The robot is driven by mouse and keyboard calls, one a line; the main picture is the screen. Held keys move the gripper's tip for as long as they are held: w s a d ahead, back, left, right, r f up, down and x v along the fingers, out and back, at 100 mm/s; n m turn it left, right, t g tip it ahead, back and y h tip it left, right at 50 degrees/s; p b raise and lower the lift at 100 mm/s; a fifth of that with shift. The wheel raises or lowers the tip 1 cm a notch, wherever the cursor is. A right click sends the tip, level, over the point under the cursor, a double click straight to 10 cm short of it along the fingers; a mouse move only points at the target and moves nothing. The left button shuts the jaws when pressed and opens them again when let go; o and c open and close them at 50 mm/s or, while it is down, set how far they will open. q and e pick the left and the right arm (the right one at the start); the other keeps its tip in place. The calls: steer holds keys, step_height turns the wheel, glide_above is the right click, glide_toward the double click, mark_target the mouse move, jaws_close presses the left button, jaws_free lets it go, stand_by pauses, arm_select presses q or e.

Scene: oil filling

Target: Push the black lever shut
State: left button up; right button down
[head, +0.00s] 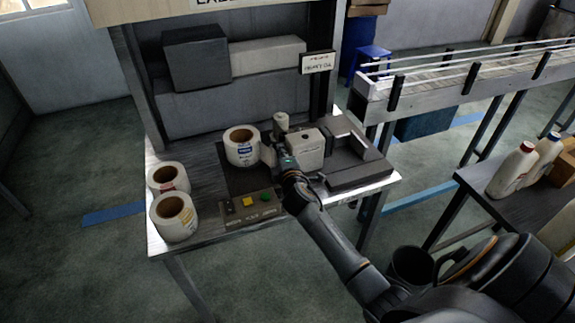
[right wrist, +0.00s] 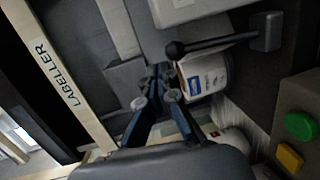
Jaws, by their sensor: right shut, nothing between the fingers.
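The black lever (right wrist: 222,42) shows in the right wrist view as a thin rod with a ball knob at its left end and a grey pivot block at its right end. My right gripper (right wrist: 160,74) is shut and empty, its fingertips close to the ball knob; I cannot tell whether they touch. In the head view my right gripper (head: 280,158) is over the labeller bench, in front of the pale machine body (head: 309,152). The lever cannot be made out there. My left gripper is not in view.
A label roll (head: 242,155) stands left of my gripper, and two more rolls (head: 173,217) stand at the bench's left edge. A button panel (head: 235,214) with yellow and green buttons lies at the front. A conveyor (head: 470,75) and a table with bottles (head: 512,170) are at right.

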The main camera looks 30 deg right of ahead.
steer(key=s+a+r+b, duration=0.1)
steer(key=s+a+r, duration=0.3)
steer(key=s, duration=0.4)
steer(key=s+a+f+m+g+y, duration=0.2)
steer(key=s+a+f+m+g, duration=0.25)
steer(key=s, duration=0.55)
steer(key=s+a+f+m+g+y, duration=0.25)
steer(key=s+a+f+m, duration=0.2)
steer(key=s, duration=0.55)
steer(key=s+a+f+m+g+y, duration=0.25)
steer(key=s+a+g, duration=0.25)
steer(key=s, duration=0.6)
step_height(320, 180, down, 27)
steer(key=g+h, duration=0.1)
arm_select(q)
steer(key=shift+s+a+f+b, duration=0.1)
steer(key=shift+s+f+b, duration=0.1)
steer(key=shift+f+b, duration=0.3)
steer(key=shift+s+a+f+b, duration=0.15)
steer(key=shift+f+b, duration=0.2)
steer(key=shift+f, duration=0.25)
arm_select(e)
steer(key=s+d+f+g, duration=0.1)
steer(key=s+d+f, duration=0.1)
steer(key=s+f, duration=1.5)
steer(key=shift+s+d+f, duration=0.35)
steer(key=shift+d, duration=0.05)
